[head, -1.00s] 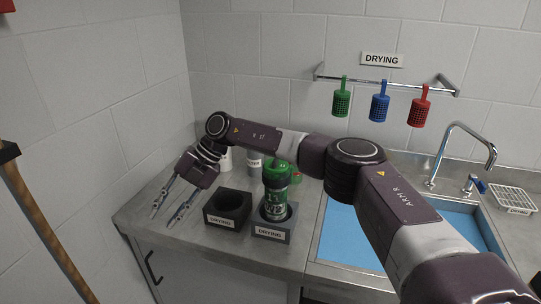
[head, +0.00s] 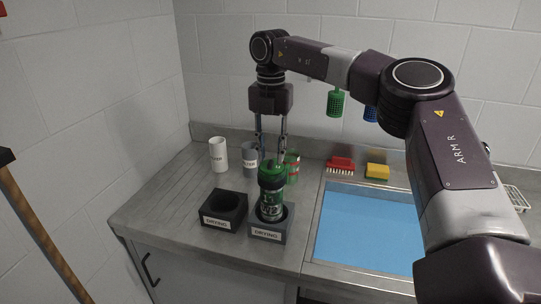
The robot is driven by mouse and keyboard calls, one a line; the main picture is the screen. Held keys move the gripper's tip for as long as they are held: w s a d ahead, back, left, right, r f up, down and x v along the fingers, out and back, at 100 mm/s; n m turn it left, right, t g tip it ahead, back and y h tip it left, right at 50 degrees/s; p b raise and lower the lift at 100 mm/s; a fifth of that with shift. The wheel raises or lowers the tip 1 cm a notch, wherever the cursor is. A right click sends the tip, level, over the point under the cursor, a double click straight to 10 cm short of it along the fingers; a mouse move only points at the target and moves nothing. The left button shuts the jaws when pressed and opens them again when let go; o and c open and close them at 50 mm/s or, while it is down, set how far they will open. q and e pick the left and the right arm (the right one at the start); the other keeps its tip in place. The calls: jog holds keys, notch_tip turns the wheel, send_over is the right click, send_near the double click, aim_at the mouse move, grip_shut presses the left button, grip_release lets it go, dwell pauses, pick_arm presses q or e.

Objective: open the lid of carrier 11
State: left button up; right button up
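Nothing shows held. My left gripper is not in view.
An empty DRYING holder (head: 223,210) stands left of the carrier. White (head: 218,155), grey (head: 250,158) and green-red (head: 292,168) containers stand behind. A red brush (head: 341,164) and yellow sponge (head: 377,172) lie behind the blue sink (head: 365,235).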

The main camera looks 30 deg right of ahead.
jog(key=shift+a+f, duration=0.1)
jog(key=shift+f, duration=0.85)
jog(key=shift+c, duration=0.6)
grip_shut()
